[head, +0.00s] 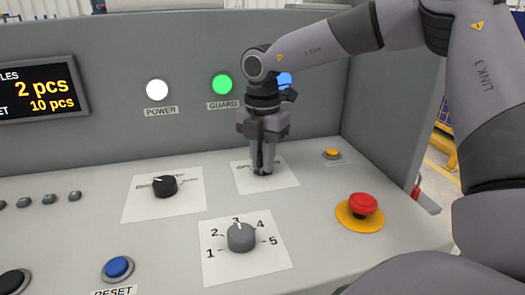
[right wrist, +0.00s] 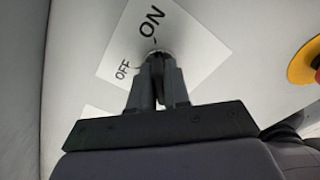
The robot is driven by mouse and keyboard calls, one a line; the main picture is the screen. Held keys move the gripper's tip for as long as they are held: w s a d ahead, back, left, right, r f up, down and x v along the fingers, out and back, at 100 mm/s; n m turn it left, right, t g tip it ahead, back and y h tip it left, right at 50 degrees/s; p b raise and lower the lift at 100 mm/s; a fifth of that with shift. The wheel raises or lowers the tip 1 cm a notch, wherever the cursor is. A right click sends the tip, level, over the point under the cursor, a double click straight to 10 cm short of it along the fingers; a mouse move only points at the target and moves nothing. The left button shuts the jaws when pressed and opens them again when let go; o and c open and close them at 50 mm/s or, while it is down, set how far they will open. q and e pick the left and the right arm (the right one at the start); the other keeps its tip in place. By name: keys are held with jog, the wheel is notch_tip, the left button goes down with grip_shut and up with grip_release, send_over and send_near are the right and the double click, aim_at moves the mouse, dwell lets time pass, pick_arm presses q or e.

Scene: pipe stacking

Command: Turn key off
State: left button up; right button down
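The key switch sits on a white plate (head: 281,180) on the sloping panel; in the right wrist view the plate (right wrist: 190,45) reads OFF and ON. The key's round metal base (right wrist: 157,51) shows just past the fingertips. My right gripper (head: 262,168) points down onto the switch, and its fingers (right wrist: 157,68) are close together around the key. The key itself is mostly hidden between the fingers, and I cannot tell its exact angle. My left gripper is not in view.
A black selector knob (head: 165,186) is left of the key plate. A grey five-position dial (head: 240,237) is in front. A red emergency button (head: 363,204) on a yellow base and a small yellow button (head: 332,153) are to the right. The green GUARD lamp (head: 222,84) is lit behind.

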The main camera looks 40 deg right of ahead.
jog(key=shift+n, duration=1.8)
jog(key=shift+n, duration=1.7)
